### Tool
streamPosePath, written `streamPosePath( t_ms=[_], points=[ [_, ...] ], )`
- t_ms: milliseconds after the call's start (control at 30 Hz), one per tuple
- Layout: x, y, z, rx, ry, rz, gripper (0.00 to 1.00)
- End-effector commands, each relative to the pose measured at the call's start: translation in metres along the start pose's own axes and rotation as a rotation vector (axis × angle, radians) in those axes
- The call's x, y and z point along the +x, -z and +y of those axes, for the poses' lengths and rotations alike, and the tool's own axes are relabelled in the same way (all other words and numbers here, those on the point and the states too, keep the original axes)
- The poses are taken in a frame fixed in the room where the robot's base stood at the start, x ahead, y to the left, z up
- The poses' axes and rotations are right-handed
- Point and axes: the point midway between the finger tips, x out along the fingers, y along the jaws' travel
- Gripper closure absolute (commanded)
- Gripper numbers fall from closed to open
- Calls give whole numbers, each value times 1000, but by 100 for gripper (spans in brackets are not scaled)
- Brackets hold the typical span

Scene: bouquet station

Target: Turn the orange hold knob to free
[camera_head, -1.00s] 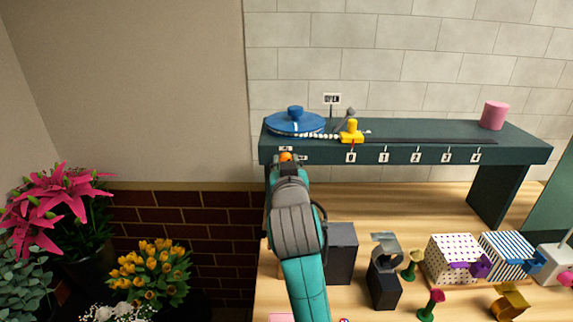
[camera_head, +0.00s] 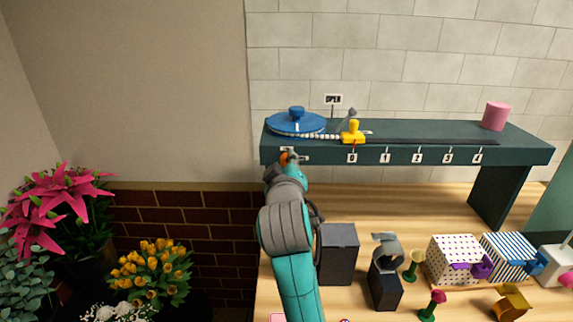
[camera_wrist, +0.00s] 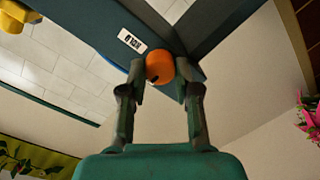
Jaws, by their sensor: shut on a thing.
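The orange hold knob (camera_head: 284,157) sits on the front face of the dark teal shelf (camera_head: 400,143), near its left end. In the wrist view the knob (camera_wrist: 160,67) is round, with a dark mark on its lower edge. My gripper (camera_wrist: 160,75) has its two fingers on either side of the knob and is shut on it. In the head view my gripper (camera_head: 288,163) partly covers the knob from below. A small white label (camera_wrist: 132,40) with dark print is beside the knob; I cannot read it for sure.
On the shelf are a blue disc (camera_head: 296,126), a yellow slider (camera_head: 353,134) at mark 0 and a pink cylinder (camera_head: 497,115). Below stand a dark box (camera_head: 338,254), patterned boxes (camera_head: 453,260) and small stands. Flowers (camera_head: 152,272) are at the left.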

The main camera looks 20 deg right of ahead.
Motion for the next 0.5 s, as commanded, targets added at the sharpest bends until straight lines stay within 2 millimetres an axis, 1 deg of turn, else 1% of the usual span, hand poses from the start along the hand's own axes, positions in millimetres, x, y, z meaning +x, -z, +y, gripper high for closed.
streamPosePath(
  t_ms=[200,500],
  points=[
    [0,0,0,-33,-1,-4,100],
    [0,0,0,-36,-2,-3,100]
  ],
)
